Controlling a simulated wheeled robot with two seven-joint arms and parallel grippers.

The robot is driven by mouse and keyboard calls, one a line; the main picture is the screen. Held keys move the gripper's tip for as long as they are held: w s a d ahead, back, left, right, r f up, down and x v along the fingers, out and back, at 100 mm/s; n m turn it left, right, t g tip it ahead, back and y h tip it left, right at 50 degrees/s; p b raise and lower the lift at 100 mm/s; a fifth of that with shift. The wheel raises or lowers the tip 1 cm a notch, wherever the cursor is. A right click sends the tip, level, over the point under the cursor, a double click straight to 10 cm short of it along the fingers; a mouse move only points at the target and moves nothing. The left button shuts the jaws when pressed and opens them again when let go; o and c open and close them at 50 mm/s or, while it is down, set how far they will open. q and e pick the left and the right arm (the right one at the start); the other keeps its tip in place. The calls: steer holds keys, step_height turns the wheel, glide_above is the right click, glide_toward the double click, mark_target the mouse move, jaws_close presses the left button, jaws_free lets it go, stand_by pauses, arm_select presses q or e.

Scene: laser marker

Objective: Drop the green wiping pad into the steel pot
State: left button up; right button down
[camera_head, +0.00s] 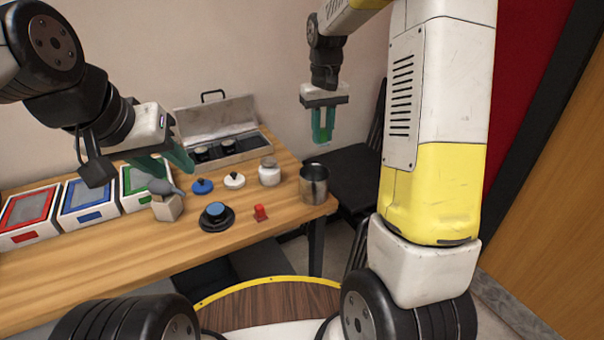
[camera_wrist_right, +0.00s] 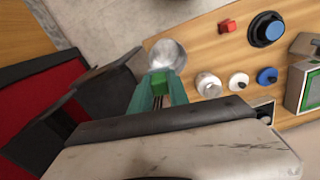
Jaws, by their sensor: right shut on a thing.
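The steel pot (camera_head: 314,184) stands upright at the right end of the wooden table. In the right wrist view the pot (camera_wrist_right: 167,54) shows just beyond my fingertips. My right gripper (camera_head: 323,128) is raised above and behind the pot in the head view. It is shut on the green wiping pad (camera_wrist_right: 160,88), which shows between its fingers. The pad is apart from the pot. My left gripper (camera_head: 168,168) hangs over the table's left part, its teal fingers near a grey object and a small cardboard box. Whether its fingers are parted is unclear.
On the table (camera_head: 250,240) are a white jar (camera_head: 269,172), blue and white lids, a black-and-blue dial (camera_head: 215,216), a red block (camera_head: 260,213), an open grey case (camera_head: 217,140) and red, blue and green framed boxes. A black chair (camera_head: 350,175) stands beyond the table's right end.

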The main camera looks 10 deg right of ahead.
mark_target(322, 142)
steer(key=shift+f, duration=2.5)
steer(key=c, duration=1.2)
jaws_free()
steer(key=shift+r, duration=0.1)
step_height(322, 142, up, 7)
steer(key=shift+r, duration=0.3)
